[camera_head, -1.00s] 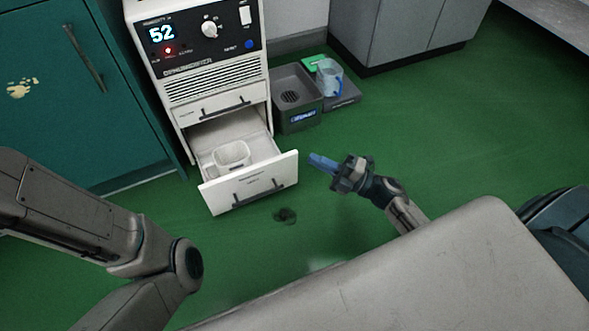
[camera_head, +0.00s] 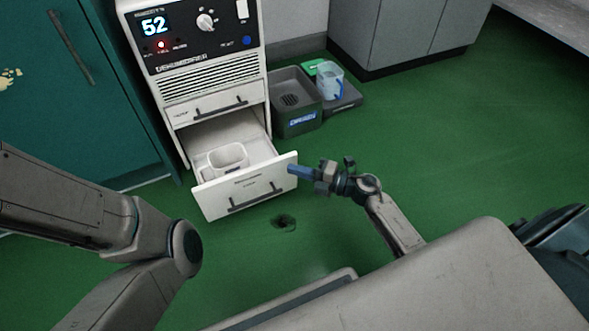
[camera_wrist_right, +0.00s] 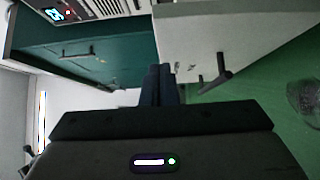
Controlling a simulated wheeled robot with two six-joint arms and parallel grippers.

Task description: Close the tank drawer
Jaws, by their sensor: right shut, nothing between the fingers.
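The white tank drawer (camera_head: 247,187) is pulled out from the bottom of the white dehumidifier (camera_head: 206,85). A white container (camera_head: 226,158) sits inside it. A dark bar handle (camera_head: 257,197) is on the drawer front. My right gripper (camera_head: 293,170) is shut and empty, with its blue fingertips at the right end of the drawer front; whether they touch cannot be told. In the right wrist view the shut fingers (camera_wrist_right: 159,84) point at the drawer front (camera_wrist_right: 235,40), near its handle (camera_wrist_right: 221,68). My left arm shows at the left, but its gripper is out of view.
A grey drain bin (camera_head: 296,105) and a clear blue-handled jug (camera_head: 330,82) on a dark base stand right of the dehumidifier. A teal cabinet (camera_head: 80,100) is at its left. A floor drain (camera_head: 284,222) lies before the drawer. Green floor is open at right.

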